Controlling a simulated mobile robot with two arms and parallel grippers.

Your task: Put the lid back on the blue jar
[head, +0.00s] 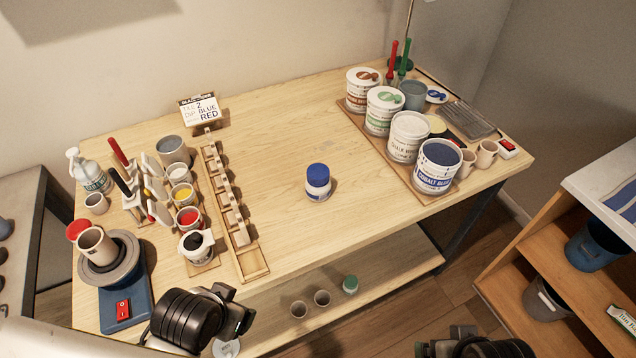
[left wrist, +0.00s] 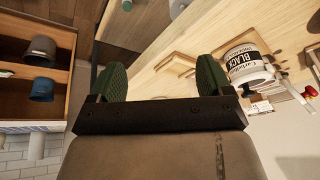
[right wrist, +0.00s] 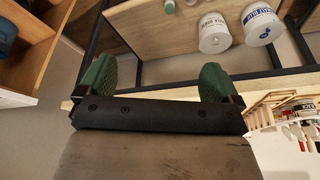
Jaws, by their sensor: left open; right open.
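The cobalt blue jar (head: 436,168) stands upright at the front of the row on the right of the table. Its top is uncovered and shows dark blue inside. A jar with blue lettering also shows in the right wrist view (right wrist: 262,26). A white lid with a blue mark (head: 436,96) lies flat at the back right, beyond the jars. My left gripper (left wrist: 160,78) is open and empty, near the table's front left. My right gripper (right wrist: 158,80) is open and empty, low in front of the table; only its top shows in the head view.
A small blue-topped jar (head: 318,184) stands alone mid-table, with clear wood around it. Brown- and green-marked jars and a chalk white jar (head: 408,137) stand behind the blue jar. Cups (head: 487,154) stand to its right. A wooden rack (head: 232,205) and paint pots fill the left.

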